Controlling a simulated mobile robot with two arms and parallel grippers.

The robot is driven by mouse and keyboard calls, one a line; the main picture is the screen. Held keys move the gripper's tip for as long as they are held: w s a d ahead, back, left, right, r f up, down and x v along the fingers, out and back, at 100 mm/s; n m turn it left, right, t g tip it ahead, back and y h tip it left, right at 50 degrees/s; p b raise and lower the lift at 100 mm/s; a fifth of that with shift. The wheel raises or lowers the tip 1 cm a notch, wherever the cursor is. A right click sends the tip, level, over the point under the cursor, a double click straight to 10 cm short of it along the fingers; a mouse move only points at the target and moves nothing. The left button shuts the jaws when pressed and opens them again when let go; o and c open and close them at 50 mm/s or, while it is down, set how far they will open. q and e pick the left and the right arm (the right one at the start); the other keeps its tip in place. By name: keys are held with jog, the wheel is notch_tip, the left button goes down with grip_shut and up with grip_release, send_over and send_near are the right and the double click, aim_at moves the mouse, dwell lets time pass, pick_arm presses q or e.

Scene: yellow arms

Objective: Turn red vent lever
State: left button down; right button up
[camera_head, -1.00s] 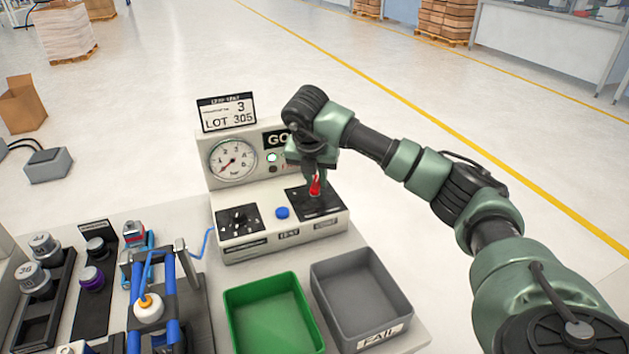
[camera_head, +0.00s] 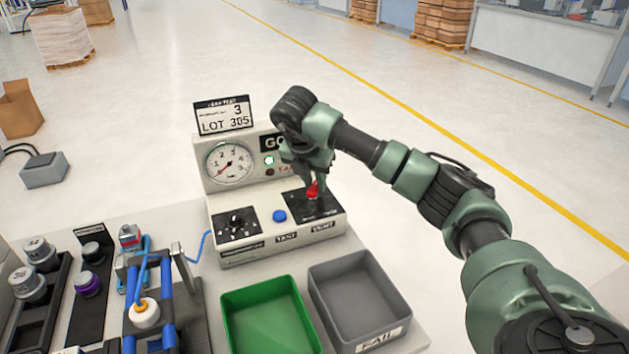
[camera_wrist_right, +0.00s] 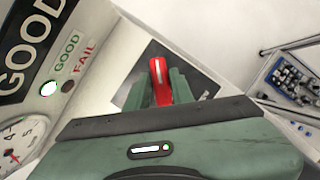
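The red vent lever (camera_head: 313,191) stands on a black plate (camera_head: 325,206) at the right of the tester's front panel, above the VENT label. My right gripper (camera_head: 312,182) reaches down to it from above. In the right wrist view the red lever (camera_wrist_right: 160,82) sits between the two green fingers (camera_wrist_right: 160,92), which appear closed against its sides. The lever's lower part is partly hidden by the fingers. My left gripper is not in view.
The tester has a pressure gauge (camera_head: 230,163), a black knob (camera_head: 236,221) and a blue button (camera_head: 280,216). A lit green GOOD lamp (camera_wrist_right: 48,88) shows. A green bin (camera_head: 268,318) and a grey FAIL bin (camera_head: 358,300) stand in front. A blue fixture (camera_head: 170,300) stands left.

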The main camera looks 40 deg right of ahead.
jog(key=shift+o, duration=1.2)
jog(key=v, duration=0.8)
jog(key=shift+b, duration=0.4)
